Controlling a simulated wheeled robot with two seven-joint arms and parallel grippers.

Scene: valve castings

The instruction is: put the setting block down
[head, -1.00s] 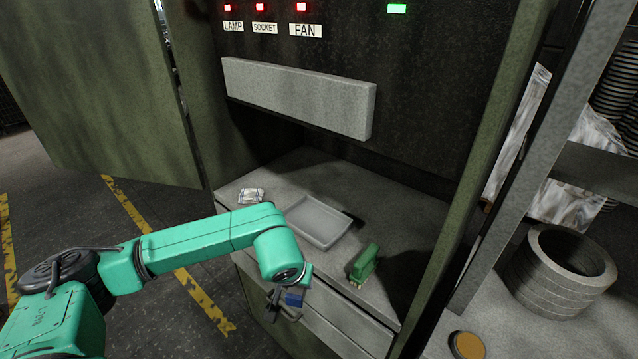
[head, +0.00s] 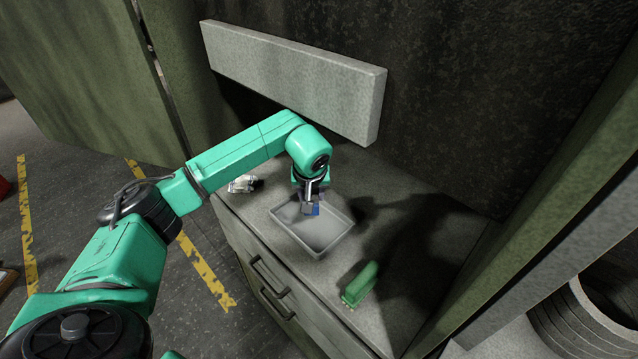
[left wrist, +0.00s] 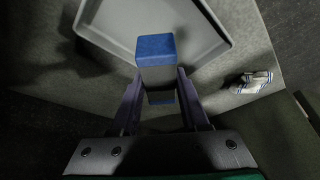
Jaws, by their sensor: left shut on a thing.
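The setting block (left wrist: 157,62) is a small block with blue ends and a grey middle in the left wrist view. In the head view its blue part (head: 313,210) shows at the back of the tray. My left gripper (head: 309,204) points down and is shut on the block; its two fingers (left wrist: 157,88) grip the block's sides in the left wrist view. The shallow grey tray (head: 338,240) lies under or just beyond the block. The gap between block and tray is unclear. My right gripper is not in view.
A green object (head: 360,284) stands on the grey worktop (head: 399,225) right of the tray. A crumpled packet (head: 242,184) lies to the left. A thick grey panel (head: 290,75) juts out above the worktop. Drawers (head: 270,285) are below its front edge.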

